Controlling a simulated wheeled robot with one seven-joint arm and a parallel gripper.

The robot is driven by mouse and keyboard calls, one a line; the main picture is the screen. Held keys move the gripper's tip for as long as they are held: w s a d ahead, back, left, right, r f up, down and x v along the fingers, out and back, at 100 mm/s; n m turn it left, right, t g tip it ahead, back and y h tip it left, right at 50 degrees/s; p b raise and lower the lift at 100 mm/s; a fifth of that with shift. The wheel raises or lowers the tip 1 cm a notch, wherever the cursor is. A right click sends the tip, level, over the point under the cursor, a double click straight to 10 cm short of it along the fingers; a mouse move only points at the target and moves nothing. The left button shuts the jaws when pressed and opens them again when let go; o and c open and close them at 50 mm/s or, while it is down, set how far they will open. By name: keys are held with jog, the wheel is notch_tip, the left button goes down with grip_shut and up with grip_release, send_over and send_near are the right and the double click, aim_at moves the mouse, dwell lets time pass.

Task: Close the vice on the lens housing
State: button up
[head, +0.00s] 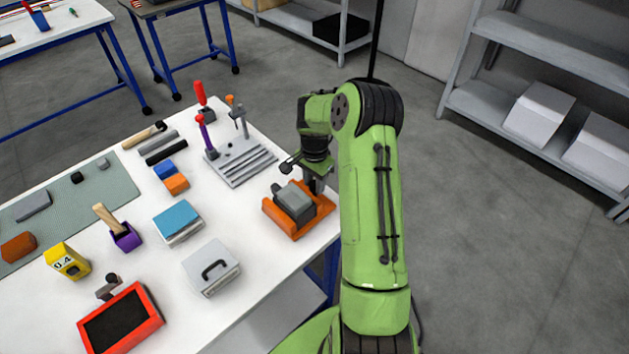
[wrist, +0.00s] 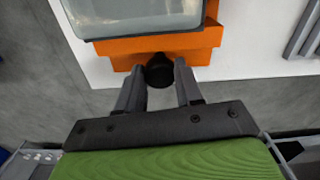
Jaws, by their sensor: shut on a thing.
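The vice (head: 325,212) is orange and sits at the right edge of the white table. The lens housing, a grey block (head: 294,201), sits in the vice. In the wrist view the vice (wrist: 207,40) lies just ahead of my gripper, with the grey block (wrist: 140,14) on its far side. My gripper (wrist: 158,76) has its two fingers on either side of a black knob (wrist: 159,71) at the vice's near face, and is shut on it. In the head view my arm hides much of the gripper. I cannot tell whether the jaws touch the block.
A grey slotted plate with upright tools (head: 240,160) stands behind the vice. A grey box with a black handle (head: 211,267) and a blue-topped block (head: 178,222) stand to the left. Shelves (head: 540,95) stand at the right across open floor.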

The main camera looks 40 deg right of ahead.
jog(key=shift+m+b, duration=0.3)
jog(key=shift+m, duration=0.5)
jog(key=o, duration=1)
jog(key=shift+o, duration=0.2)
notch_tip(320, 180, up, 16)
jog(key=p, duration=0.1)
jog(key=shift+p, duration=0.4)
jog(key=shift+f, duration=0.1)
